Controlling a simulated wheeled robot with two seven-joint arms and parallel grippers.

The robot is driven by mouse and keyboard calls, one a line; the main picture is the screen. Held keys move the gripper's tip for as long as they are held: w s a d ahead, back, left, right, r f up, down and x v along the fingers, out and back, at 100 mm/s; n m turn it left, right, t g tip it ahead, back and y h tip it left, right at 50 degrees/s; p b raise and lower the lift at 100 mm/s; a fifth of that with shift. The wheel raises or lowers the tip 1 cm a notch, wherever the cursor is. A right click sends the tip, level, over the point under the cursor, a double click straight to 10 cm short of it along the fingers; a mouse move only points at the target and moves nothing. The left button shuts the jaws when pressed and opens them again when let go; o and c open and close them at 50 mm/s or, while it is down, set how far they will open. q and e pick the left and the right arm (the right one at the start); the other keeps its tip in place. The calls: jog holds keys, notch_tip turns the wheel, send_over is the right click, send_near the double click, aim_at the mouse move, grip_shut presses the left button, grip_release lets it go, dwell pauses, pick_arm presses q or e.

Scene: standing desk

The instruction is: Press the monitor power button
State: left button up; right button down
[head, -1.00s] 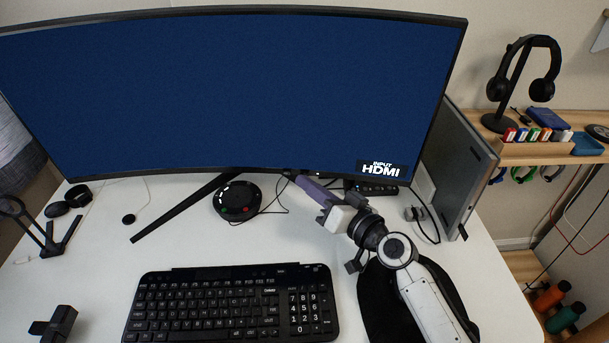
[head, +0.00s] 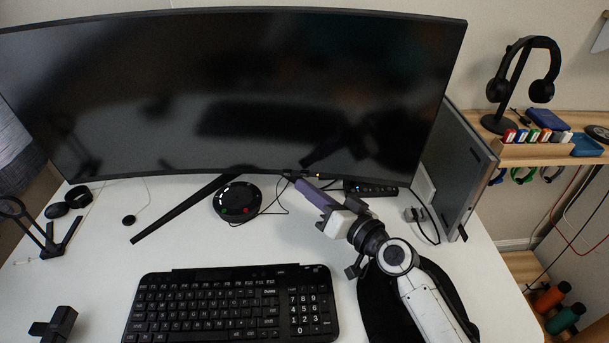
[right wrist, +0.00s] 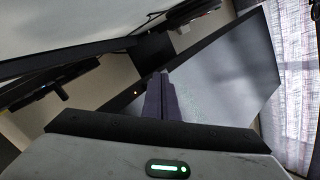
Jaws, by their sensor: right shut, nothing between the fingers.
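The monitor (head: 235,95) is a wide curved screen at the back of the desk. Its screen is dark and shows reflections. I cannot make out the power button itself. My right gripper (head: 301,182) is shut and empty, its purple fingers pointing up at the monitor's lower edge. The fingers also show in the right wrist view (right wrist: 160,82). I cannot tell whether they touch the monitor. My left gripper is not in view.
A keyboard (head: 232,304) lies in front. A round black device (head: 237,201) with a cable sits left of my right gripper, beside the black stand leg (head: 190,207). A grey case (head: 459,165) stands at right.

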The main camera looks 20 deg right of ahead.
jog(key=shift+s+a+f+p, duration=0.1)
jog(key=shift+s+a, duration=0.3)
jog(key=shift+s, duration=0.5)
jog(key=shift+s+a+f+p, duration=0.15)
jog(key=shift+s+a, duration=0.3)
jog(key=shift+s, duration=0.45)
jog(key=shift+s+a+p, duration=0.1)
jog(key=shift+s+a, duration=0.3)
jog(key=shift+s, duration=0.5)
